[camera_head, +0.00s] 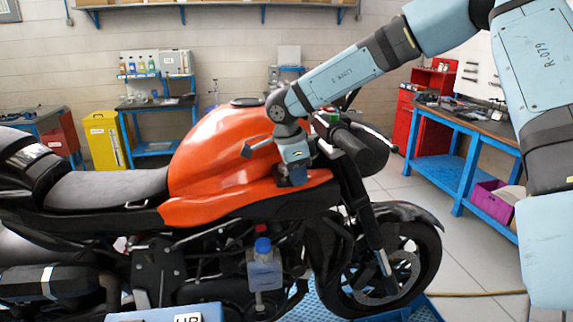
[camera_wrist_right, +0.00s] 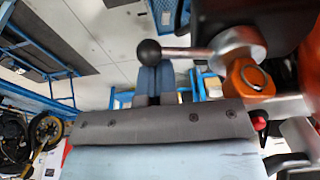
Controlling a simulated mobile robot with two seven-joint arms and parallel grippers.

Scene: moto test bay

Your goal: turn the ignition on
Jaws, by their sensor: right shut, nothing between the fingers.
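The motorcycle (camera_head: 215,150), with an orange tank and grey seat, stands side-on across the head view. My right arm reaches in from the right, over the handlebar (camera_head: 350,140). My right gripper (camera_head: 293,178) points down beside the front of the tank. In the right wrist view its dark fingers (camera_wrist_right: 166,78) are together and empty. A metal lever with a black ball end (camera_wrist_right: 150,52) lies just beyond them. To their right is an orange block with a round metal ring (camera_wrist_right: 246,80). I cannot tell whether this is the ignition. No key is clearly visible. My left gripper is not in view.
A blue workbench (camera_head: 470,150) and red cabinet (camera_head: 405,120) stand at the right, with a magenta crate (camera_head: 492,205) below the bench. A yellow bin (camera_head: 105,140) and blue shelf stand (camera_head: 155,110) are behind the motorcycle. Open floor lies right of the front wheel (camera_head: 395,270).

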